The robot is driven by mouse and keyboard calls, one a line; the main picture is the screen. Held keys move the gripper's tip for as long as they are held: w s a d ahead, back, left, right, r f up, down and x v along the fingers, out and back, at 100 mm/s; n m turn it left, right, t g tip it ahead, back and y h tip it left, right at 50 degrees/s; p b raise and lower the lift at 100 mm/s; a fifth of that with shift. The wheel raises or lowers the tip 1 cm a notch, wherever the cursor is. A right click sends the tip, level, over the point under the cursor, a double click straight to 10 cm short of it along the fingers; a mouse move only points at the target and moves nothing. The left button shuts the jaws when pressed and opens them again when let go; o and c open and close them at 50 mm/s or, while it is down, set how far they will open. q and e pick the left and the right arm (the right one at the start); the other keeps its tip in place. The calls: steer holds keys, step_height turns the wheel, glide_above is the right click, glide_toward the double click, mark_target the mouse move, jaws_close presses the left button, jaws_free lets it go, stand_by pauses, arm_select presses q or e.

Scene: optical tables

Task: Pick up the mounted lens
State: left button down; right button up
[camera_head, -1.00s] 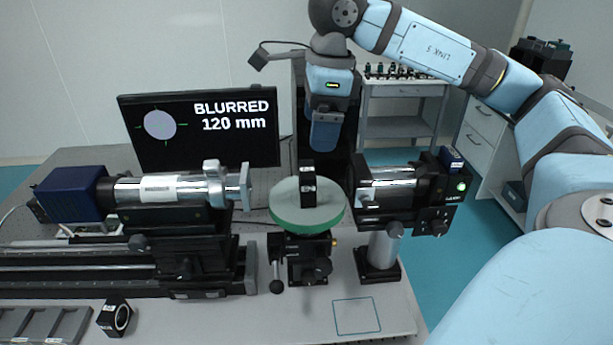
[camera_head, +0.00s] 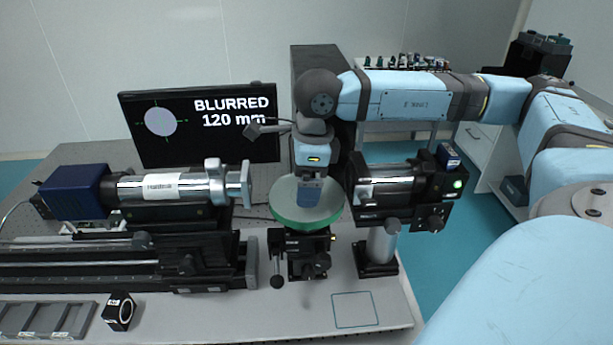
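Another small black mounted lens (camera_head: 119,311) with a pale ring stands on the table at front left, beside a grey slotted tray (camera_head: 88,318). My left gripper is out of view.
A camera and lens tube (camera_head: 160,187) on a rail stand close left of the stage. A black and silver tube on a post (camera_head: 385,186) stands close right. A monitor (camera_head: 200,125) behind reads "BLURRED 120 mm". A blue-outlined square (camera_head: 355,310) at front right is empty.

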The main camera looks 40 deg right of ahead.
steer(key=c, duration=1.2)
